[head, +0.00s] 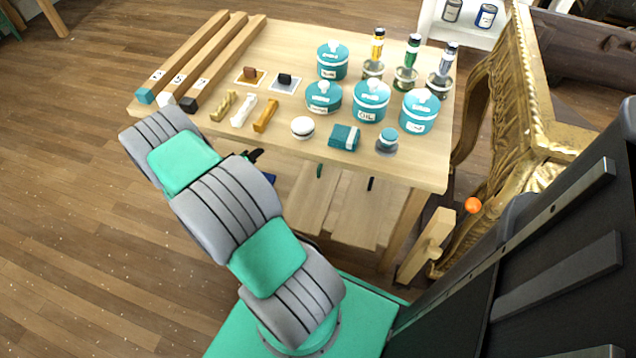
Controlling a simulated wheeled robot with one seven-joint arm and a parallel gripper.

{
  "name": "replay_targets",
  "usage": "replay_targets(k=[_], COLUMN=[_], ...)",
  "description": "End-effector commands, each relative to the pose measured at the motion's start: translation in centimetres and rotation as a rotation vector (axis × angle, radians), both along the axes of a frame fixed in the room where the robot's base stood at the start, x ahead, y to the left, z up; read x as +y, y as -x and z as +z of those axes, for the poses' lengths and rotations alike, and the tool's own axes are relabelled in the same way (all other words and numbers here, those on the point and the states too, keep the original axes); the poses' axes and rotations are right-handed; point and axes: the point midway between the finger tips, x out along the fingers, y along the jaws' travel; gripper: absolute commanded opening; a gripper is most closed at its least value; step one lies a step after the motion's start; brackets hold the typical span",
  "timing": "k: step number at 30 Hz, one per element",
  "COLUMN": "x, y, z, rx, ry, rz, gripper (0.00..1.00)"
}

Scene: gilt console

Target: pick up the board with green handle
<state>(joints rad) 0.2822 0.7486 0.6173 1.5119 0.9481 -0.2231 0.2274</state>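Below the tabletop, pale wooden boards lean or lie side by side. The board with the green handle (300,200) shows a small dark-green handle (319,171) near its top, close under the table's front edge. To its right is a similar board (350,208) with a black handle (371,184). My gripper is mostly hidden behind my grey and green arm; only a black part (255,155) shows at the table's front edge, left of the green handle and apart from it. Its fingers cannot be made out.
The wooden table (290,50) carries teal jars (371,103), bottles, small blocks and, at left, three long bars (215,65). A gilt console (540,130) stands at right. A wooden piece (428,245) and an orange ball (473,205) are near it. Floor at left is free.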

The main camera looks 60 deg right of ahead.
Motion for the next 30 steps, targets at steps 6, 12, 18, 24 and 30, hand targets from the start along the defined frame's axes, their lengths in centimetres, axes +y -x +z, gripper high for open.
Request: replay_targets(k=[6, 12, 18, 24, 30], x=[-8.8, -11.2, -14.2, -17.0, -17.1], y=[14.1, 16.2, 16.1, 16.1, 16.0], z=[-10.2, -11.1, -12.0, -12.6, -12.5], rx=[-0.21, -0.255, -0.255, -0.251, -0.25], ry=[0.161, 0.186, 0.187, 0.185, 0.183], rz=[-0.309, -0.348, -0.348, -0.345, -0.343], gripper=[0.4, 0.4, 0.4, 0.4, 0.4])
